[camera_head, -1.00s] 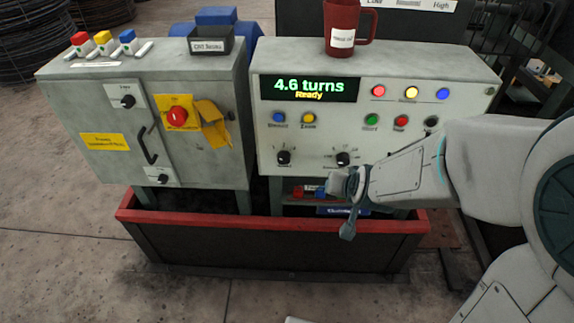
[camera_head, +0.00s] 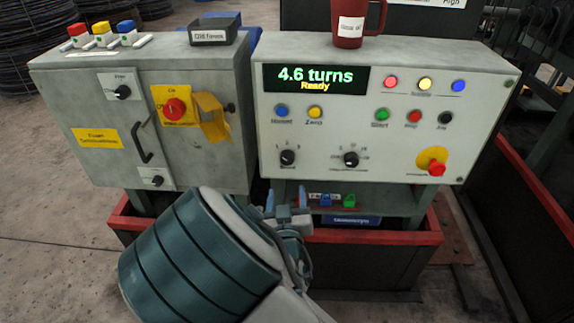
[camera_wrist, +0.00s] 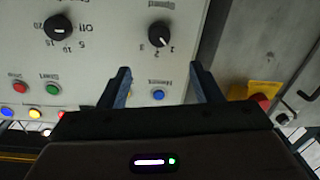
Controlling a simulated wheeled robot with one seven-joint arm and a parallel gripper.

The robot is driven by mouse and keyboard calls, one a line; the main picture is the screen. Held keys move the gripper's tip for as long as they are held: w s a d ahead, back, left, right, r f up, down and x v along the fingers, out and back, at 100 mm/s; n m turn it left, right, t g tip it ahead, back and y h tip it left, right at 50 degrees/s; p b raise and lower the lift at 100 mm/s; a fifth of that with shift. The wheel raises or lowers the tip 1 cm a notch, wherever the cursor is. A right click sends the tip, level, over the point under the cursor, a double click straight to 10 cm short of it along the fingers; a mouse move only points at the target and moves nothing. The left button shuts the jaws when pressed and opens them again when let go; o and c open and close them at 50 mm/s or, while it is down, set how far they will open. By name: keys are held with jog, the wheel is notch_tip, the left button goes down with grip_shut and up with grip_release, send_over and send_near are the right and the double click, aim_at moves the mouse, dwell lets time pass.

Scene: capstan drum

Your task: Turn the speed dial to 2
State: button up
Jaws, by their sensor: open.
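The speed dial (camera_head: 288,157) is a black knob at the lower left of the right-hand control box. In the wrist view it shows upside down (camera_wrist: 159,34), with the numbers 1, 2 and 3 beside it. My gripper (camera_head: 286,199) is below the dial in the head view, open and empty. In the wrist view its two blue fingers (camera_wrist: 160,72) point toward the panel, apart from the dial.
Another black dial (camera_head: 351,159) sits right of the speed dial. A red emergency button (camera_head: 436,168) is at the lower right. Several coloured buttons lie above, under a screen (camera_head: 315,78) reading 4.6 turns, Ready. A shelf with small padlocks (camera_head: 349,201) is below the panel.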

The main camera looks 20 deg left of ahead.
aim_at(287, 160)
jog(key=x, duration=1.3)
jog(key=shift+d, duration=0.1)
jog(key=c, duration=1)
